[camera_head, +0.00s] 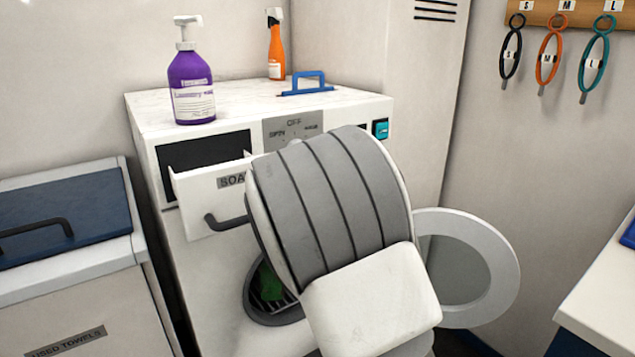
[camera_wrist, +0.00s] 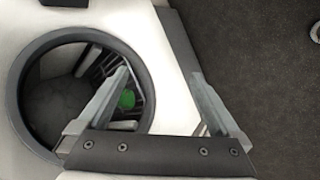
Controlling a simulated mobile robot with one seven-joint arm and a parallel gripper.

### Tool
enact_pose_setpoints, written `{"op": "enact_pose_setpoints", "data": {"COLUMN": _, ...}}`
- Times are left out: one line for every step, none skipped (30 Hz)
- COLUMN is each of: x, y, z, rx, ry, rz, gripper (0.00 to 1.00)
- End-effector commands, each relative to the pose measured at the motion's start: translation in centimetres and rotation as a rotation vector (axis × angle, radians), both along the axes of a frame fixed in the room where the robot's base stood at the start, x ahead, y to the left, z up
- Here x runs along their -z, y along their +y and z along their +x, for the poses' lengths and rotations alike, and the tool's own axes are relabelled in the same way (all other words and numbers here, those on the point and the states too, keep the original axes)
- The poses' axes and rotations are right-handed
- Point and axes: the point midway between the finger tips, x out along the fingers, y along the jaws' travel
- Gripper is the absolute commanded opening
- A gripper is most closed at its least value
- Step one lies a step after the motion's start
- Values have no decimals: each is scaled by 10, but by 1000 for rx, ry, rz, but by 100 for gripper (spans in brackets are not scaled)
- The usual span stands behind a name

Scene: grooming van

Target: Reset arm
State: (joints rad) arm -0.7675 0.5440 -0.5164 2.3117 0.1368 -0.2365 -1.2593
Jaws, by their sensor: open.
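My arm (camera_head: 330,210) fills the middle of the head view, in front of the washing machine (camera_head: 205,265); my gripper is hidden behind it there. In the wrist view my gripper (camera_wrist: 165,92) is open, with its two fingers spread wide and nothing between them. It is in front of the machine's round opening (camera_wrist: 145,75), with the left finger over the opening and the right one over the machine's front and the floor edge. A green item (camera_wrist: 127,99) lies inside the drum, and it also shows in the head view (camera_head: 270,282).
The round door (camera_head: 497,262) stands open at the right. The soap drawer (camera_head: 205,200) is pulled out. A used towels bin (camera_head: 70,300) is at left, a counter (camera_head: 600,300) at right.

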Motion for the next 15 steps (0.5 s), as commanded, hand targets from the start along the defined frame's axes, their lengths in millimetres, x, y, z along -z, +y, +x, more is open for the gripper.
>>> {"op": "enact_pose_setpoints", "data": {"x": -15, "y": -3, "z": -4, "rx": 64, "ry": 13, "rz": 68, "gripper": 100}}
{"op": "enact_pose_setpoints", "data": {"x": -21, "y": -5, "z": -7, "rx": 99, "ry": 22, "rz": 106, "gripper": 100}}
{"op": "enact_pose_setpoints", "data": {"x": -31, "y": -6, "z": -11, "rx": 146, "ry": 36, "rz": 154, "gripper": 100}}
{"op": "enact_pose_setpoints", "data": {"x": -38, "y": -8, "z": -15, "rx": 182, "ry": 46, "rz": 189, "gripper": 100}}
{"op": "enact_pose_setpoints", "data": {"x": -45, "y": -9, "z": -18, "rx": 215, "ry": 56, "rz": 223, "gripper": 100}}
{"op": "enact_pose_setpoints", "data": {"x": -55, "y": -12, "z": -23, "rx": 260, "ry": 67, "rz": 267, "gripper": 100}}
{"op": "enact_pose_setpoints", "data": {"x": -63, "y": -13, "z": -27, "rx": 293, "ry": 76, "rz": 299, "gripper": 100}}
{"op": "enact_pose_setpoints", "data": {"x": -70, "y": -15, "z": -31, "rx": 325, "ry": 84, "rz": 330, "gripper": 100}}
{"op": "enact_pose_setpoints", "data": {"x": -81, "y": -17, "z": -37, "rx": 367, "ry": 95, "rz": 371, "gripper": 100}}
{"op": "enact_pose_setpoints", "data": {"x": -88, "y": -20, "z": -41, "rx": 398, "ry": 102, "rz": 400, "gripper": 100}}
{"op": "enact_pose_setpoints", "data": {"x": -96, "y": -22, "z": -46, "rx": 430, "ry": 109, "rz": 428, "gripper": 100}}
{"op": "enact_pose_setpoints", "data": {"x": -107, "y": -24, "z": -52, "rx": 470, "ry": 117, "rz": 465, "gripper": 100}}
{"op": "enact_pose_setpoints", "data": {"x": -114, "y": -27, "z": -57, "rx": 501, "ry": 123, "rz": 491, "gripper": 100}}
{"op": "enact_pose_setpoints", "data": {"x": -122, "y": -29, "z": -62, "rx": 531, "ry": 129, "rz": 517, "gripper": 100}}
{"op": "enact_pose_setpoints", "data": {"x": -132, "y": -32, "z": -69, "rx": 570, "ry": 134, "rz": 549, "gripper": 100}}
